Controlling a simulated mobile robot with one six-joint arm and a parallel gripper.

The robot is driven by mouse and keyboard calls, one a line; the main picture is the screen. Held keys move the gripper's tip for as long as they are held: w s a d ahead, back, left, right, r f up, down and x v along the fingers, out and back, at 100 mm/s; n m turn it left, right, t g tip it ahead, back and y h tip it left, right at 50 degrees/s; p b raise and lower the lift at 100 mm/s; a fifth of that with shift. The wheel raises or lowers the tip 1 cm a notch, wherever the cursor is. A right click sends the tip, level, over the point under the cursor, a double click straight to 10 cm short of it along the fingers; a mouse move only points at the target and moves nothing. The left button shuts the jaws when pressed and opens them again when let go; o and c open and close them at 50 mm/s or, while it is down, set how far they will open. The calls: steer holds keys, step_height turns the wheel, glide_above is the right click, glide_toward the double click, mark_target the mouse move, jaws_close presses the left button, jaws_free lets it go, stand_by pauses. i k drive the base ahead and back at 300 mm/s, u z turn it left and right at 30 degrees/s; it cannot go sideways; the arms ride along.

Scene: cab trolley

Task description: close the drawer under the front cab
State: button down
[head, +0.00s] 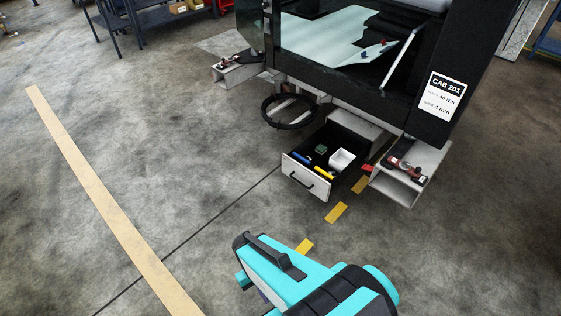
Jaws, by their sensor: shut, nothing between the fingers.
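The drawer (308,187) under the front cab (310,75) stands open, pulled out toward the lower left. Its pale front panel carries a black bar handle (298,178). Inside lie a blue-handled tool (303,158), a yellow-handled tool (324,173), a small green item (321,149) and a white box (342,159). The dark drawer walls show, and nothing visible sticks out past the front. My teal and black arm shows at the bottom centre, apart from the drawer with floor between. I cannot make out my gripper's fingers in this view.
A step (412,185) with a red and black tool on it stands right of the drawer. A coiled black hose (290,123) hangs left of it. Yellow dashes (336,212) and a long tan stripe (105,205) mark the floor. The floor in front of the drawer is clear.

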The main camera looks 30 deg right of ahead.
mark_target(332, 135)
steer(key=z, duration=0.1)
steer(key=i, duration=0.95)
steer(key=u, duration=0.05)
